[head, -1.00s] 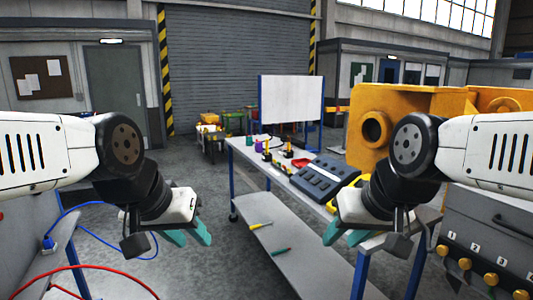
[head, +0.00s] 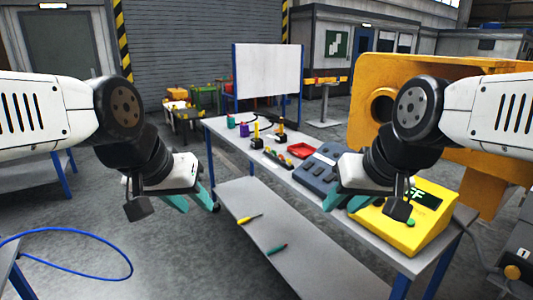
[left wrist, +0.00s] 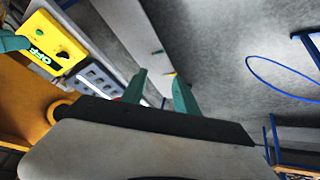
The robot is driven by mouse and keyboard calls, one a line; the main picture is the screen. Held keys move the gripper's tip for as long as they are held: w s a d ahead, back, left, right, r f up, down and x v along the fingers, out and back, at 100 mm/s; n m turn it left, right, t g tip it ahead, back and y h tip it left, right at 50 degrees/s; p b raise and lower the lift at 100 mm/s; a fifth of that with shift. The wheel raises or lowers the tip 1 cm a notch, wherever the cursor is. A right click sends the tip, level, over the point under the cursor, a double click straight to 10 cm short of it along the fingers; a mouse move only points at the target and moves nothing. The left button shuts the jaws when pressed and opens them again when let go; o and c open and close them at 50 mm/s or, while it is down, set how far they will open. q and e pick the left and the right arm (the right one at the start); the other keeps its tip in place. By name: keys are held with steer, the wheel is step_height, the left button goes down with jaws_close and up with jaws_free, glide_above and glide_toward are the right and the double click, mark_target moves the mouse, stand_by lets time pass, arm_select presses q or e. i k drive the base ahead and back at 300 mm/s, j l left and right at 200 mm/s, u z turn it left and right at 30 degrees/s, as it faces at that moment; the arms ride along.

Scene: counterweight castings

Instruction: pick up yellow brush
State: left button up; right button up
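Two small upright items with yellow tops, one (head: 256,130) and another (head: 281,128), stand toward the far end of the workbench (head: 225,132). Either may be the yellow brush; they are too small to tell. A yellow-handled tool (head: 249,218) lies on the lower shelf. My left gripper (head: 193,200) is open and empty, left of the bench and apart from these things. My right gripper (head: 347,200) is open and empty over the bench's near part, by the yellow box. The left wrist view shows the left fingers (left wrist: 160,92) apart with nothing between them.
A yellow box with a display (head: 405,222), a grey-blue switch panel (head: 318,168) and a red tray (head: 301,150) are on the bench. A teal-handled tool (head: 277,248) lies on the lower shelf (head: 300,262). A large yellow casting (head: 450,85) stands behind.

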mark_target(257, 134)
steer(key=i+j+z, duration=0.15)
steer(key=i+j, duration=0.4)
steer(key=i+j+z, duration=0.2)
steer(key=i+j, duration=0.4)
steer(key=i+j+z, duration=0.15)
steer(key=i+j, duration=0.4)
steer(key=i+j+z, duration=0.2)
steer(key=i+j, duration=0.35)
steer(key=i+l, duration=0.15)
